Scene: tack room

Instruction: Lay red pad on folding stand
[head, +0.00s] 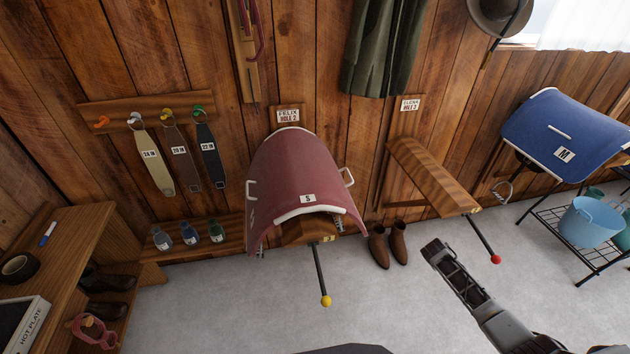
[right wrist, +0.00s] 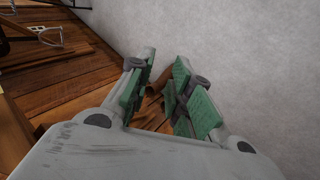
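The red pad (head: 295,170), labelled S, lies draped over a wooden wall rack under the "FELIX HOLE 2" sign in the head view. Its white-edged front faces me, and it has a white handle on each side. A rod with a yellow knob (head: 326,300) sticks out below it. No folding stand can be clearly made out. My right gripper (head: 437,252) is to the right of the pad, apart from it, above the floor. In the right wrist view its green-padded fingers (right wrist: 160,92) are apart with nothing held. My left gripper is not in view.
An empty wooden rack (head: 432,175) with a red-knobbed rod stands right of the pad. Brown boots (head: 388,245) stand on the floor between. A blue pad (head: 565,135), labelled M, and a black shelf with buckets (head: 592,222) are at right. A bench (head: 60,255) stands left.

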